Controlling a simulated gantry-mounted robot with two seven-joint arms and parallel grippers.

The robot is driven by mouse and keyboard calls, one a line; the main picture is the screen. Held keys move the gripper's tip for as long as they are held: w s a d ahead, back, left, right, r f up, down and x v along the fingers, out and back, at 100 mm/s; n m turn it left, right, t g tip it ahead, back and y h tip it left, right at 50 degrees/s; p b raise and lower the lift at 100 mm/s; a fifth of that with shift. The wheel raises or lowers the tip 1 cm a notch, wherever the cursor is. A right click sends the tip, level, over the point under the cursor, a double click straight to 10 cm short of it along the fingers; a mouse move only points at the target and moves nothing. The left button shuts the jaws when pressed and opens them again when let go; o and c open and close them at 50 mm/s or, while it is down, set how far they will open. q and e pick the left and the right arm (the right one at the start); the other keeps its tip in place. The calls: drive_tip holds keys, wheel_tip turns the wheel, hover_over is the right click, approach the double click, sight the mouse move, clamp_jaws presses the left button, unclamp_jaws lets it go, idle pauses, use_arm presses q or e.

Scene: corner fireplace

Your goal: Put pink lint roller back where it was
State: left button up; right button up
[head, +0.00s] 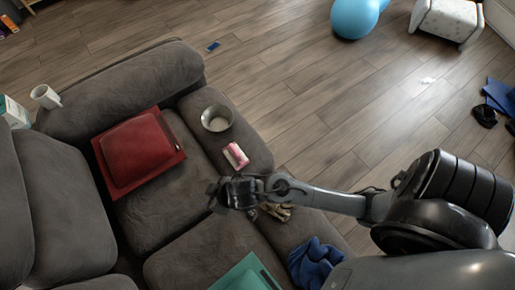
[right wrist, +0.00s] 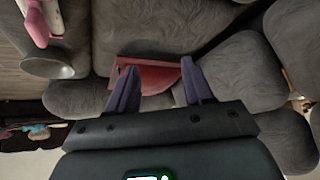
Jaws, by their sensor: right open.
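The pink lint roller (head: 235,155), pink with a white part, lies on the grey sofa (head: 165,205) near its front edge, just below a metal bowl. It also shows cut off at the upper left of the right wrist view (right wrist: 38,24). My right gripper (head: 217,194) is over the sofa seat, below and a little left of the roller in the head view. It is open and empty, its two dark fingers spread in the right wrist view (right wrist: 158,66). It is apart from the roller. My left gripper is out of view.
The metal bowl (head: 217,118) and a red cushioned object (head: 139,150) rest on the sofa. Tan gloves (head: 275,211), blue cloth (head: 315,262) and a teal item (head: 248,274) lie near my right arm. A white mug (head: 45,97) stands by the backrest.

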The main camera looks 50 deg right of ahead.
drive_tip(key=s+d+m+g+h, duration=0.1)
drive_tip(key=s+d+g+h, duration=0.1)
drive_tip(key=s+d, duration=0.9)
drive_tip(key=shift+s+d+r+g, duration=0.25)
drive_tip(key=shift+s+r+g, duration=0.15)
drive_tip(key=shift+s+g, duration=0.15)
